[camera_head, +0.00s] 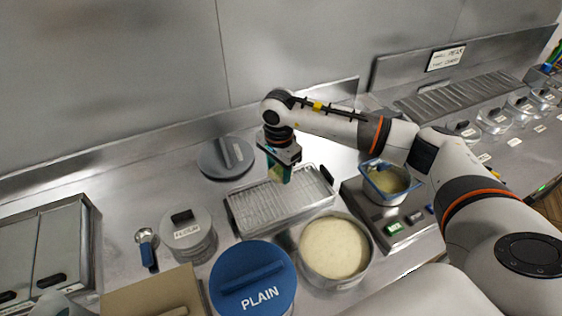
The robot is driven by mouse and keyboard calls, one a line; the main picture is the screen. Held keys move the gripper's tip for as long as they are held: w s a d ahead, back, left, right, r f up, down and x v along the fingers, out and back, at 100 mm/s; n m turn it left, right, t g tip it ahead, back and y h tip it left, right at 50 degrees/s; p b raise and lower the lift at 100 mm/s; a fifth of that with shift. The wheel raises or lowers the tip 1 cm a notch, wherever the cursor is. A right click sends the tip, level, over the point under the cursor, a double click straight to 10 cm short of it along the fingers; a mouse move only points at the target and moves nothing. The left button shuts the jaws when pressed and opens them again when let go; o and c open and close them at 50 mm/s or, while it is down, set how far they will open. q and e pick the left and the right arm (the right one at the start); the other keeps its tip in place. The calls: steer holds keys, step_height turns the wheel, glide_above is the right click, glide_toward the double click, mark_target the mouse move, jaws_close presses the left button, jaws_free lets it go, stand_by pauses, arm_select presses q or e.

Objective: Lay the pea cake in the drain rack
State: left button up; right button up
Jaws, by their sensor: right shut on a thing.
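My right gripper (280,170) is over the drain rack, pointing down, shut on a small yellow-green piece, the pea cake (279,174). The fingers hide much of the cake. The drain rack (240,218) is a shallow metal tray with a wire grid, in the middle of the counter. I cannot tell whether the cake touches the grid. The rest of the grid that shows is empty. My left gripper is not in view.
A grey round lid (226,157) lies behind the rack. In front are a blue lid marked PLAIN (252,284) and a pot of pale batter (335,248). A flour tin (188,236) stands left. A blue-rimmed container (388,181) stands right, close under my right arm.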

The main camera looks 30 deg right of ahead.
mark_target(279, 196)
steer(key=shift+f, duration=0.15)
steer(key=shift+f+b, duration=0.4)
steer(key=shift+f, duration=0.25)
step_height(279, 196, down, 6)
steer(key=b, duration=0.4)
steer(key=shift+r, duration=0.15)
steer(key=shift+f+b, duration=0.4)
steer(key=shift+b, duration=0.1)
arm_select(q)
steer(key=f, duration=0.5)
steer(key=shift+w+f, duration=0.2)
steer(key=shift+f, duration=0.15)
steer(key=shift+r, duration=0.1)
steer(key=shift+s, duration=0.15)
arm_select(e)
steer(key=o, duration=0.8)
steer(key=shift+o, duration=0.2)
steer(key=shift+r, duration=0.15)
